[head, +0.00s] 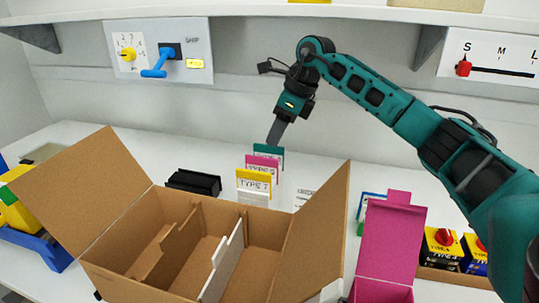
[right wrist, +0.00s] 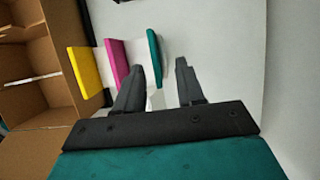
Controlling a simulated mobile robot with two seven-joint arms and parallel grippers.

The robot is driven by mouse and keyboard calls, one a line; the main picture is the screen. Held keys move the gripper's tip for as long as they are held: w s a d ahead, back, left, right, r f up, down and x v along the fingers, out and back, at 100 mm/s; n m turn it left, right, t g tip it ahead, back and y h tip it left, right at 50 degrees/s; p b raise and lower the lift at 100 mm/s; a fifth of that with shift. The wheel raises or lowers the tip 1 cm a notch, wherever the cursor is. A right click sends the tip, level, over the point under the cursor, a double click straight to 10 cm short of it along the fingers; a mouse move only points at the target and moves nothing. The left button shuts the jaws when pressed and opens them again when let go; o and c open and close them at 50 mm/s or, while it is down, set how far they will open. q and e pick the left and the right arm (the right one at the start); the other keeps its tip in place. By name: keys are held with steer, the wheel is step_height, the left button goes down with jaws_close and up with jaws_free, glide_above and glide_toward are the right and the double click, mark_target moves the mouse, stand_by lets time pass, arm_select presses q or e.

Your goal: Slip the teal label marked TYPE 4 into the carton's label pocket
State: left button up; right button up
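The teal label (head: 270,152) stands at the back of a row of upright labels on the table, mostly hidden behind a magenta label (head: 262,161). Its marking cannot be read. It also shows in the right wrist view (right wrist: 154,58), ahead of the fingertips and roughly between them, nearer the left finger. My right gripper (head: 273,143) points down just above the teal label; its fingers are apart and empty in the right wrist view (right wrist: 159,66). The open brown carton (head: 250,262) stands in front of the row. I cannot make out its label pocket. My left gripper is not in view.
A yellow label (head: 253,178) and a white one (head: 253,197) stand in front of the magenta. A black holder (head: 193,182) is left of them. A shelf overhangs the back.

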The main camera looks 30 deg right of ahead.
mark_target(269, 148)
steer(key=x, duration=0.4)
steer(key=shift+s+a+f, duration=0.15)
steer(key=shift+s+a, duration=0.05)
steer(key=shift+a, duration=0.15)
steer(key=shift+w+f, duration=0.15)
steer(key=shift+f, duration=0.25)
steer(key=shift+c, duration=0.3)
jaws_close()
